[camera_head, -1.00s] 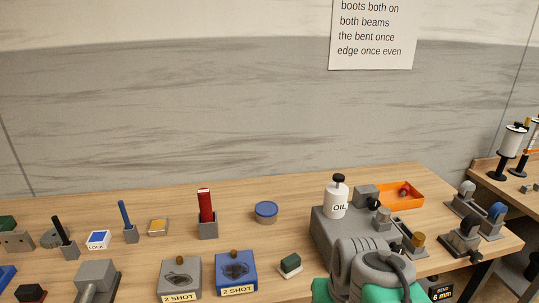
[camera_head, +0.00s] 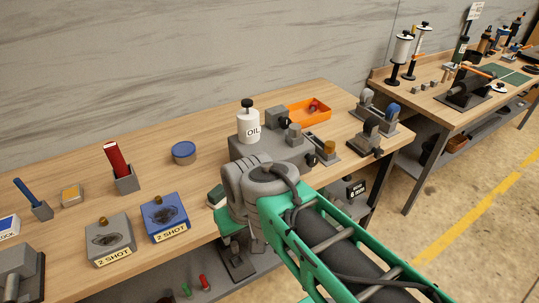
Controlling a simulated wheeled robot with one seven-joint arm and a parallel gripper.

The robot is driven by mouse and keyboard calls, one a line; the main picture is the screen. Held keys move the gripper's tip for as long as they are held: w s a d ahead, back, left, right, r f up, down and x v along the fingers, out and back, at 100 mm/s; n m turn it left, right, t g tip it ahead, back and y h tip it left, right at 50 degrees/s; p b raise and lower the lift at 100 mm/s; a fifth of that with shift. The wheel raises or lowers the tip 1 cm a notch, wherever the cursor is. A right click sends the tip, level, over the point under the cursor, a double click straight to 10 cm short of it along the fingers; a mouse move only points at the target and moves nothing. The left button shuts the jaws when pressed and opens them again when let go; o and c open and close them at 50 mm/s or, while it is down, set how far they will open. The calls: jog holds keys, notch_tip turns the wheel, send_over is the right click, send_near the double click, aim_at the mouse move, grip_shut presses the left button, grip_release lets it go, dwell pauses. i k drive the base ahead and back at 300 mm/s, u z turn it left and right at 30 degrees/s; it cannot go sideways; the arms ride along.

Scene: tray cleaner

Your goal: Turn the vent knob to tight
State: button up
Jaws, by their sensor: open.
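No label marks the vent knob, so I cannot tell which part it is. Small black knobs show on the grey machine (camera_head: 268,149) at the bench's right part: one dark knob (camera_head: 284,123) near its top and another (camera_head: 313,160) near its right front. My green and grey arm reaches in from the lower right. Its grey joint stands in front of the bench's edge and hides the machine's lower front.
A white oil bottle (camera_head: 248,126) stands on the machine, with an orange tray (camera_head: 318,119) behind. Grey and blue "2 SHOT" blocks, a blue round tin (camera_head: 184,153) and a red-handled holder stand left. Grey fixtures stand right. Open floor lies between the benches.

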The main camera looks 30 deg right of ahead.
aim_at(312, 161)
jog(key=u, duration=1.3)
jog(key=k, duration=0.6)
jog(key=z, duration=0.7)
